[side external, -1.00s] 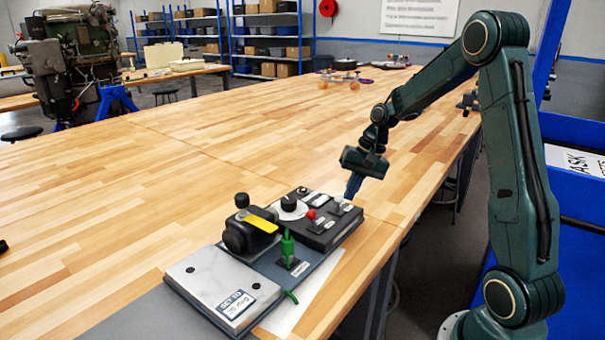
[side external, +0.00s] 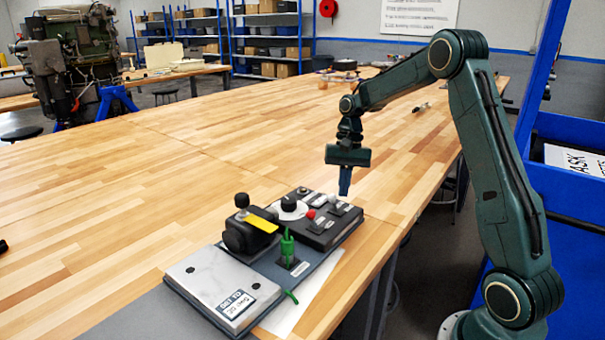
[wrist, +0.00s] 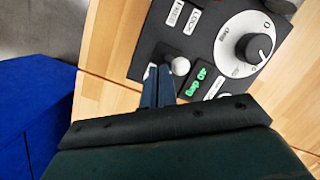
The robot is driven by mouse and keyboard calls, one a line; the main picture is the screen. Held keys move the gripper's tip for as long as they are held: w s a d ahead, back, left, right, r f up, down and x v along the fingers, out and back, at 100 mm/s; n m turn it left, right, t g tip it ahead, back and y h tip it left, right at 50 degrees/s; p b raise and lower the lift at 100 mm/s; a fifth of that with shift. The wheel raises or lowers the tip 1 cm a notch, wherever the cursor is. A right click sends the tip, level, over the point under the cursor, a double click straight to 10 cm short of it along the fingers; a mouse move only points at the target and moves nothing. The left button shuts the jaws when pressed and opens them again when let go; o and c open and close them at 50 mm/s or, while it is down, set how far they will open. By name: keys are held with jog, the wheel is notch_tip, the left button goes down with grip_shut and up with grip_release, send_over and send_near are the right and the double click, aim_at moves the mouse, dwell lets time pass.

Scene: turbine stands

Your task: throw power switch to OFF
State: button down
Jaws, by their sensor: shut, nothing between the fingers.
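A dark control box (side external: 318,238) stands on the bench near its right edge. It carries a red-tipped lever (side external: 310,214) and a white-tipped lever (side external: 333,199). The white ball tip also shows in the wrist view (wrist: 180,66). Labels beside the levers are too small or turned to read, so I cannot tell which lever is the power switch. My gripper (side external: 344,194) points down, its blue fingers shut and empty, just behind the white-tipped lever. In the wrist view my fingers (wrist: 158,72) lie immediately left of the white tip; contact cannot be told.
A round dial with a black knob (side external: 289,202) sits left of the levers.

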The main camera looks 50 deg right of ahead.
jog(key=shift+s+f, duration=0.1)
jog(key=shift+s, duration=0.05)
jog(key=shift+s+f, duration=0.2)
jog(key=shift+s, duration=0.25)
jog(key=shift+s, duration=0.1)
dwell(0.5)
jog(key=shift+s+d+r, duration=0.2)
jog(key=shift+s+d, duration=0.3)
jog(key=shift+s, duration=0.05)
jog(key=shift+s+d+r, duration=0.85)
jog(key=v, duration=0.9)
jog(key=shift+w, duration=0.4)
